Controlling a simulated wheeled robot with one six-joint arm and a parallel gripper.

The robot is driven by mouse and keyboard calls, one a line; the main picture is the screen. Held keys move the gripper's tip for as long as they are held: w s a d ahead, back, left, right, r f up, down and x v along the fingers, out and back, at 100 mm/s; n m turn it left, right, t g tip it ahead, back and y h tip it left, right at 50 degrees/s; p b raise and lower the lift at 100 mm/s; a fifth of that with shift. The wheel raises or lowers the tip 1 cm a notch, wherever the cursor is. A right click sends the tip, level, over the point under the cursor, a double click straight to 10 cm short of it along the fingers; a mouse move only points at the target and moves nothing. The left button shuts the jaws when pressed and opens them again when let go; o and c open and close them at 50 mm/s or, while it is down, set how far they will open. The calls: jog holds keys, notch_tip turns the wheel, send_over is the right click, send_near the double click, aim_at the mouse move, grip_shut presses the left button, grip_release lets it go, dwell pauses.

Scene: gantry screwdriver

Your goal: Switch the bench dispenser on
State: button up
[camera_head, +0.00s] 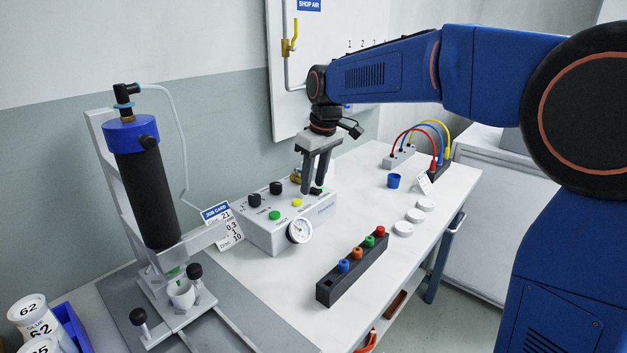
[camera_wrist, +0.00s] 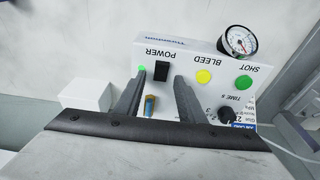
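The bench dispenser (camera_head: 283,229) is a pale grey box with a sloped panel and a dial gauge (camera_head: 300,230) on its front. In the wrist view its black rocker switch (camera_wrist: 161,71) lies beside the word POWER, with a small green lamp (camera_wrist: 141,70) next to it. I cannot tell which way the rocker is tipped. My gripper (camera_head: 312,192) points down over the right part of the panel. It is open and empty in the wrist view (camera_wrist: 160,77), with the switch between and just beyond the fingertips. Contact cannot be told.
The panel also has a yellow BLEED button (camera_wrist: 204,77), a green SHOT button (camera_wrist: 243,81) and black knobs (camera_head: 254,200). A brass fitting (camera_wrist: 150,106) stands behind the switch. A dispensing stand (camera_head: 150,195) is at the left, a dark block with coloured tips (camera_head: 352,270) in front.

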aim_at(326, 198)
jog(key=shift+r, duration=0.1)
notch_tip(326, 198, up, 17)
jog(key=s+d, duration=0.2)
jog(key=shift+s+d, duration=0.2)
dwell(0.4)
jog(key=s+d+f+m+t, duration=0.1)
jog(key=s+d+f+m, duration=0.1)
jog(key=s+d+f, duration=0.45)
jog(key=s+d+f+m+t, duration=0.1)
jog(key=s+d+f+m, duration=0.2)
jog(key=s+d, duration=0.6)
jog(key=s+d+f+m, duration=0.2)
jog(key=s+d+f, duration=0.1)
jog(key=s+f, duration=0.5)
jog(key=s+d+f+m+t+h, duration=0.1)
jog(key=s+d+f+m, duration=0.1)
jog(key=s+f, duration=0.6)
jog(key=shift+s+d+f+h, duration=0.3)
jog(key=shift+s+d+f, duration=0.1)
jog(key=shift+d+f, duration=0.25)
